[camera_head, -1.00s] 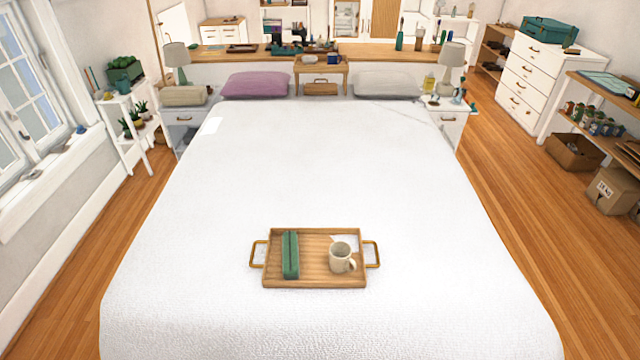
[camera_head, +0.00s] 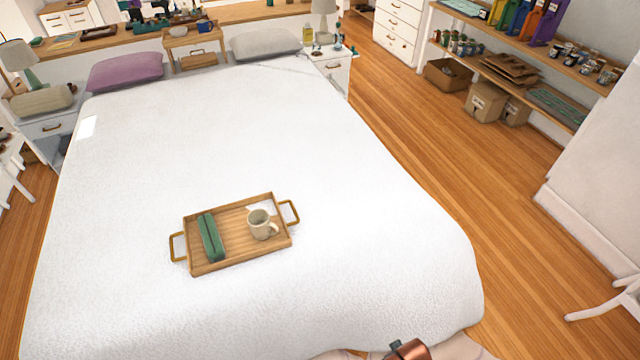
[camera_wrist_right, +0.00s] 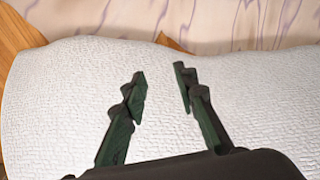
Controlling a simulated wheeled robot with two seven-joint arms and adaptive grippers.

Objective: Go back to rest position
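My right gripper (camera_wrist_right: 160,85) shows in the right wrist view with its two dark fingers apart and nothing between them. The white textured bed cover (camera_wrist_right: 60,100) fills most of the space beyond the fingers. In the head view, a copper-brown part of my own arm shows at the bottom edge, and neither gripper's fingers are visible there. My left gripper is not in view. A wooden tray (camera_head: 215,266) with brass handles lies on the white bed (camera_head: 250,130). It carries a long green case (camera_head: 211,237) and a pale mug (camera_head: 262,225), both apart from any gripper.
Wooden floor (camera_head: 420,150) is clear to the right of the bed. Shelves (camera_head: 530,95) with boxes and jars stand at the back right. White furniture (camera_head: 610,295) stands at the right edge. Pillows (camera_head: 125,70) and nightstands (camera_head: 333,68) are at the bed's head.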

